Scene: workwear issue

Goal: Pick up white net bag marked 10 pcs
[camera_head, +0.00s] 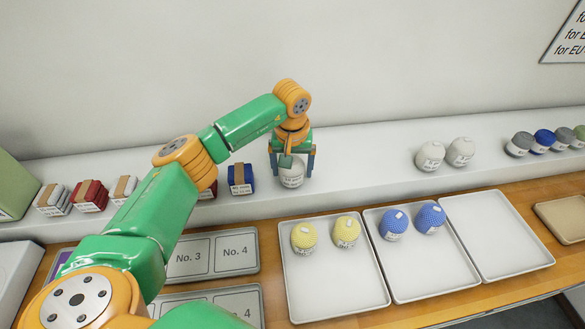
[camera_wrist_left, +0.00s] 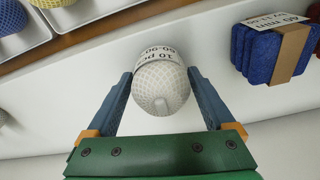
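A white net bag (camera_head: 291,174) stands on the white ledge, below my left gripper (camera_head: 292,165). In the left wrist view the white net bag (camera_wrist_left: 160,86) carries a label reading "10 pcs". It lies between the two blue fingers of the left gripper (camera_wrist_left: 168,88), which are spread, with a gap visible on each side. Two more white net bags (camera_head: 430,155) (camera_head: 460,152) stand farther right on the ledge. Their labels are too small to read. My right gripper does not show.
A blue banded stack (camera_head: 241,179) stands just left of the bag. Trays in front hold yellow bags (camera_head: 303,237) and blue bags (camera_head: 394,225); the right tray (camera_head: 496,240) is empty. Grey and blue bags (camera_head: 520,144) stand far right. The ledge right of the bag is clear.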

